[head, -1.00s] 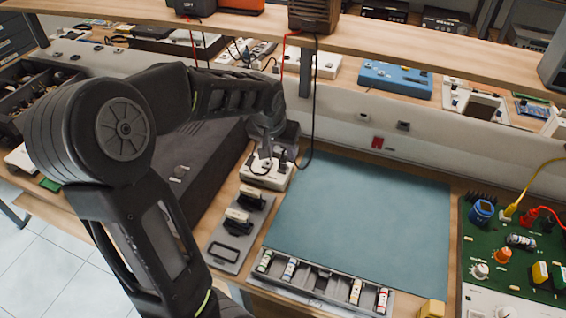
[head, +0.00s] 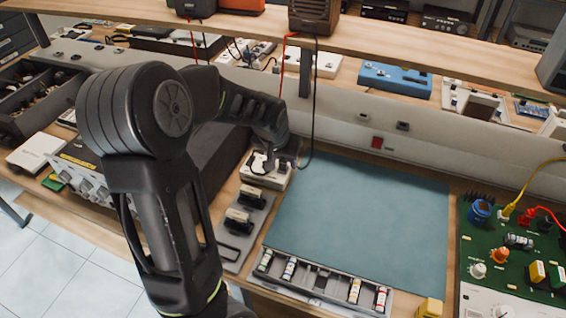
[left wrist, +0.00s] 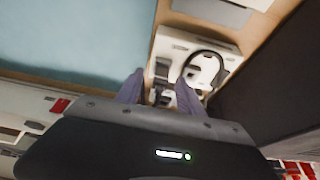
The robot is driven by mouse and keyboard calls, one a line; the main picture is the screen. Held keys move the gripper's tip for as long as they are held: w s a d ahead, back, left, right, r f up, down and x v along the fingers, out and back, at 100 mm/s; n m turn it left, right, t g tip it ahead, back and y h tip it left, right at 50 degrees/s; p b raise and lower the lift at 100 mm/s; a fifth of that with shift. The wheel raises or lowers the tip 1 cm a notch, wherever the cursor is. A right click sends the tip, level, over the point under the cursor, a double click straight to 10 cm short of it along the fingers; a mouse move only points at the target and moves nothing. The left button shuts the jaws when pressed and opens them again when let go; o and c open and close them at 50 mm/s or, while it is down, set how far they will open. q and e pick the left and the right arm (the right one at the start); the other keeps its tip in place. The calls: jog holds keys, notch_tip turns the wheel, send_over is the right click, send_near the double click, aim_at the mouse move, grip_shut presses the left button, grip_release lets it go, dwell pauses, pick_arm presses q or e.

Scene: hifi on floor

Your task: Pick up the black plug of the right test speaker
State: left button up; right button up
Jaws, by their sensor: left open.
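The brown speaker (head: 314,16) stands on the upper shelf. Its red and black leads hang down, the black lead (head: 313,110) running to near a white block (head: 257,179). In the left wrist view the white block (left wrist: 222,52) carries a loop of black cable (left wrist: 205,54) and a small dark piece (left wrist: 162,70), probably the black plug. My left gripper (head: 282,158) is over the block, pointing down. In the left wrist view its fingertips (left wrist: 160,86) are apart on either side of the dark piece, with no grip visible. Fingertip contact is hard to tell. My right gripper is out of view.
A grey holder (head: 232,254) with dark-and-white pieces stands in front of the block. A teal mat (head: 360,215) lies clear to its right. A parts tray (head: 325,284) and a green circuit board (head: 510,240) are farther right. The shelf edge (head: 400,52) overhangs behind.

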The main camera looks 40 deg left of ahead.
pick_arm(q)
jog(key=shift+c, duration=0.4)
grip_shut()
